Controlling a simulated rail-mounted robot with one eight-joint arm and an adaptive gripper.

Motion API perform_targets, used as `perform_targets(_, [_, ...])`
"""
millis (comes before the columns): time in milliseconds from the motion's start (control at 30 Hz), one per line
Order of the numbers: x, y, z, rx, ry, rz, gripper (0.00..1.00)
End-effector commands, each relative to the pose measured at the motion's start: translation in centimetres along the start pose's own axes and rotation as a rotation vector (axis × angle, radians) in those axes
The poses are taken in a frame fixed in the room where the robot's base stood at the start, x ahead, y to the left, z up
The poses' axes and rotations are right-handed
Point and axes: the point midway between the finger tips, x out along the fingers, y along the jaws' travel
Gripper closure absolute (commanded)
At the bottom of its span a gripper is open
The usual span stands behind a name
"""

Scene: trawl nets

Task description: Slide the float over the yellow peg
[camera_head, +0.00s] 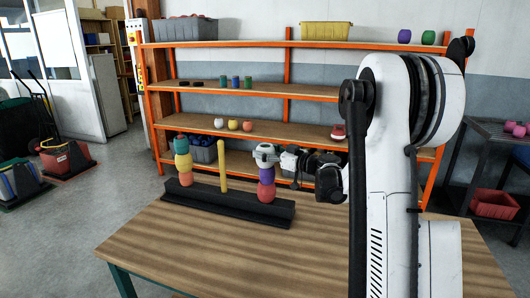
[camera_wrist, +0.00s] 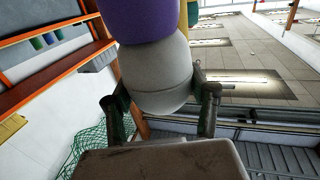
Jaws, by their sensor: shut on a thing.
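The yellow peg (camera_head: 223,170) stands upright and bare in the middle of a long black base (camera_head: 205,195) on the table. A white float (camera_head: 262,150) is at the top of the right-hand stack, just above a purple float (camera_head: 266,175) in the head view. My gripper (camera_head: 274,154) is shut on the white float. In the wrist view the white float (camera_wrist: 155,75) sits between my gripper's fingers (camera_wrist: 162,105), against the purple float (camera_wrist: 152,18) as seen there. I cannot tell whether they touch. The right-hand peg is hidden by the floats.
A left-hand stack of yellow, green and red floats (camera_head: 183,162) stands on the black base. The wooden table (camera_head: 200,245) is clear in front. Behind stands an orange shelf rack (camera_head: 250,92) with bins and more floats.

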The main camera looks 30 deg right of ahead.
Motion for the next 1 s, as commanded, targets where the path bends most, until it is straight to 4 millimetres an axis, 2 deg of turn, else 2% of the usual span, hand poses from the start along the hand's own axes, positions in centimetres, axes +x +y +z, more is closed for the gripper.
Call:
perform_targets(367, [0.0, 0.0, -0.7, 0.000, 0.000, 0.000, 0.77])
perform_targets(1000, [-0.2, 0.0, -4.8, 0.000, 0.000, 0.000, 0.77])
